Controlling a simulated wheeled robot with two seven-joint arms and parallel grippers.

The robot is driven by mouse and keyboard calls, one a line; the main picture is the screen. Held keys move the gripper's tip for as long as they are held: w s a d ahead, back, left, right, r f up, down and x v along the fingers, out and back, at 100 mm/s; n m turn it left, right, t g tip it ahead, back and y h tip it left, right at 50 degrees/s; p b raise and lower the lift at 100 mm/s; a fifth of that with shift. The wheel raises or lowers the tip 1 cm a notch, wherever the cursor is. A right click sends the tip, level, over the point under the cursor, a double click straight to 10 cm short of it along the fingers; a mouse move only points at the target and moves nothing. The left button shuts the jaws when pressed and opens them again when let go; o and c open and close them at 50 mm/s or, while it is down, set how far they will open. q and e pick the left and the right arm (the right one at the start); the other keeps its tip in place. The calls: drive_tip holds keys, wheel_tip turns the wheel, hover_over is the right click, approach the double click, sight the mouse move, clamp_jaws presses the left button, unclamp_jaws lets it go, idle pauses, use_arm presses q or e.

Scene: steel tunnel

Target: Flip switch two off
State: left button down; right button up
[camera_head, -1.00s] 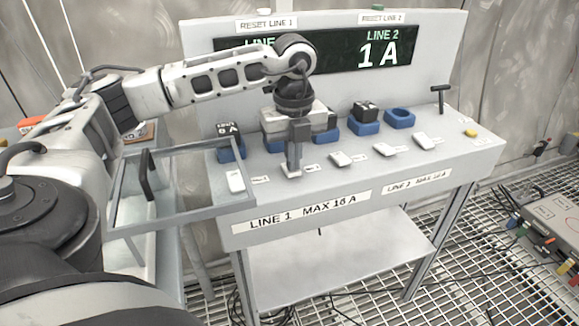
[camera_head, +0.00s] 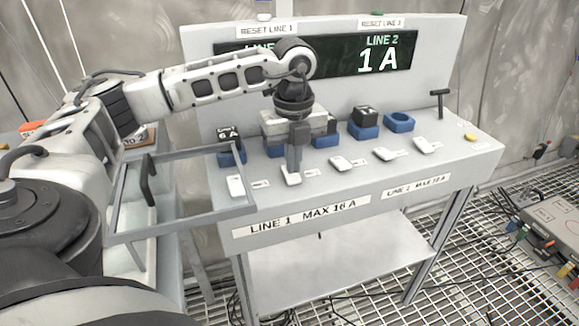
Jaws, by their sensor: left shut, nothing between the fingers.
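A row of several white rocker switches runs along the front of the grey console (camera_head: 480,150). The first switch (camera_head: 235,186) is at the left end. The second switch (camera_head: 291,177) from the left lies directly below and in front of my left gripper (camera_head: 294,168). My left gripper is shut and empty and points down, its tips at or just above this switch's back end; I cannot tell whether they touch. The small tags beside the switches are too small to read. My right gripper is not in view.
Blue sockets stand behind the switches; one holds a black block (camera_head: 229,135) marked 6 A, another a black block (camera_head: 365,115), and one socket (camera_head: 399,121) is empty. The display (camera_head: 380,57) reads LINE 2, 1 A. A black T-handle (camera_head: 439,100) stands right. A grey frame (camera_head: 185,222) is at the left.

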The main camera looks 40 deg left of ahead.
sight(294, 177)
use_arm(q)
drive_tip(key=shift+r+p, duration=2.05)
drive_tip(key=shift+r, duration=0.8)
drive_tip(key=shift+d, duration=0.1)
